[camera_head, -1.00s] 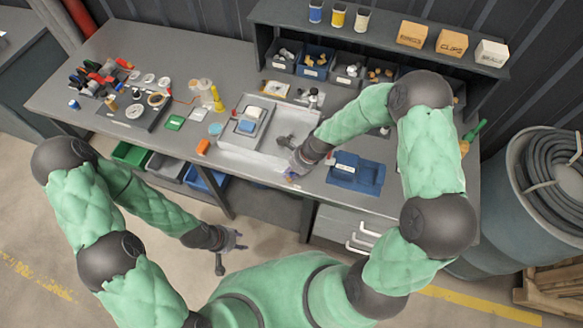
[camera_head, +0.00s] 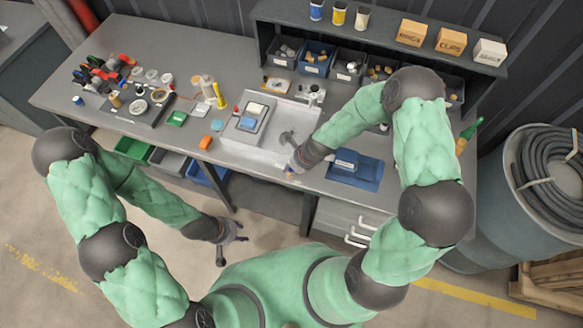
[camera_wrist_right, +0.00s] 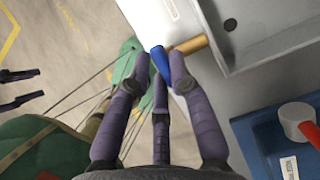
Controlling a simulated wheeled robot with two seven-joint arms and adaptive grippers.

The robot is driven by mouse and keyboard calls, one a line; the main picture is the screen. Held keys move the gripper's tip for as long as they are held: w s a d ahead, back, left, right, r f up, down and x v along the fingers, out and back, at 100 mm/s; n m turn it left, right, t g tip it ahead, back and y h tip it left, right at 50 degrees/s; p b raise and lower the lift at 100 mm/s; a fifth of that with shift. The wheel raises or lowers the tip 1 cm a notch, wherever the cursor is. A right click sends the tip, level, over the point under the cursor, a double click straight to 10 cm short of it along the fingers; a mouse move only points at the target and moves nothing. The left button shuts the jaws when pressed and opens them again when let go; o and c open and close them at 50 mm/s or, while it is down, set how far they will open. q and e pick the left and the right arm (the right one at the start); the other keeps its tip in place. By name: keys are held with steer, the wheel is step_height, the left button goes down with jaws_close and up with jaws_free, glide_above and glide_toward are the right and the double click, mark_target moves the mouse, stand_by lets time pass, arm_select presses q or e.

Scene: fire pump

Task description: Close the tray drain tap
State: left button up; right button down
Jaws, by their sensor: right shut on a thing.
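The grey metal tray (camera_head: 262,155) lies on the workbench. In the right wrist view its corner and a dark drain hole show at the top right (camera_wrist_right: 228,72). A brass tap body (camera_wrist_right: 188,45) sticks out from the tray's side, with a blue tap handle (camera_wrist_right: 160,64) at its outer end. My right gripper (camera_wrist_right: 162,70) has its fingers shut around the blue handle. In the head view my right gripper (camera_head: 296,166) is at the tray's front right corner, and the tap is mostly hidden. My left gripper (camera_head: 236,240) is empty over the floor, fingers apart.
A blue tray (camera_head: 367,178) lies right of the metal tray; a white and red part (camera_wrist_right: 300,122) shows in it. A smaller tray with a blue-grey block (camera_head: 247,124) sits in the metal tray's left side. Bins (camera_head: 316,57) line the back. The bench front edge is close.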

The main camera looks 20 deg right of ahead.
steer(key=c, duration=1.1)
jaws_free()
steer(key=shift+w, duration=0.1)
steer(key=shift+r, duration=0.1)
steer(key=v, duration=1.1)
steer(key=shift+d+r, duration=0.15)
steer(key=shift+r, duration=0.2)
steer(key=shift+f, duration=0.1)
steer(key=s+a+f+n+g, duration=0.1)
steer(key=s+a+f+n, duration=0.2)
steer(key=s+f+n, duration=0.7)
steer(key=s+a+f+n+g, duration=0.25)
steer(key=s+f+n, duration=0.45)
steer(key=n, duration=0.5)
steer(key=shift+n+t, duration=0.3)
steer(key=shift+t, duration=0.35)
steer(key=w+f+b, duration=0.1)
steer(key=f+b, duration=0.4)
steer(key=w+a+f+b, duration=0.1)
steer(key=f+b, duration=0.4)
steer(key=b, duration=0.1)
steer(key=w+f+b, duration=0.1)
steer(key=f+b, duration=0.5)
steer(key=shift+a+f, duration=0.1)
steer(key=shift+a, duration=0.3)
